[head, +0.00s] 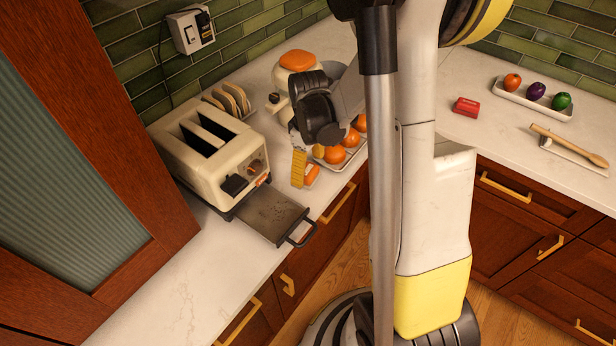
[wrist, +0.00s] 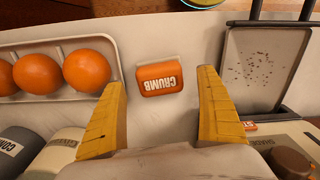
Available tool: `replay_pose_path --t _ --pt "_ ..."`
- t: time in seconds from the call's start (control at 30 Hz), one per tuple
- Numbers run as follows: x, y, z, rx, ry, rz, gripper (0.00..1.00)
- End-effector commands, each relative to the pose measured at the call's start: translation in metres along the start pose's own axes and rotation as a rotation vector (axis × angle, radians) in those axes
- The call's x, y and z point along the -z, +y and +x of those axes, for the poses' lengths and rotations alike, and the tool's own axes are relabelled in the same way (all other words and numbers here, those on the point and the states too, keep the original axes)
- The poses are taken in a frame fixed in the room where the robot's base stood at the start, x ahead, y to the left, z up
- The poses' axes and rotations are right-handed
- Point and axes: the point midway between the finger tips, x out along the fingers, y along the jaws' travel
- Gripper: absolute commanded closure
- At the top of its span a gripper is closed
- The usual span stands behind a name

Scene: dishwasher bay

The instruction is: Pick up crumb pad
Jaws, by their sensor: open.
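My gripper (head: 308,166) points down over the counter beside the toaster. In the wrist view my gripper (wrist: 161,82) is open, its yellow fingers on either side of the pad with gaps on both sides. Nothing is held.
A cream toaster (head: 208,150) has its crumb tray (head: 268,214) pulled out, with crumbs on it. A tray of oranges (wrist: 60,95) lies on the pad's other side. The front left counter is clear.

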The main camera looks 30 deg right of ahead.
Motion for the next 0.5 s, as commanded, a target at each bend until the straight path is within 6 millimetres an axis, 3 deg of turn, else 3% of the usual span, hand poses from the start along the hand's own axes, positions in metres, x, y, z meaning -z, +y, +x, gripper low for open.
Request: replay_pose_path --t 0.1,0.27,0.3,0.43,0.5 --pt "0.0000 0.0001 0.0126 0.000 0.000 0.000 0.15" --pt "-0.0001 -0.0001 0.0115 0.000 0.000 0.000 0.15" --pt "-0.0001 -0.0001 0.0114 0.000 0.000 0.000 0.21" --pt "-0.0001 -0.0001 0.0113 0.000 0.000 0.000 0.61" --pt "-0.0001 -0.0001 0.0113 0.000 0.000 0.000 0.65"
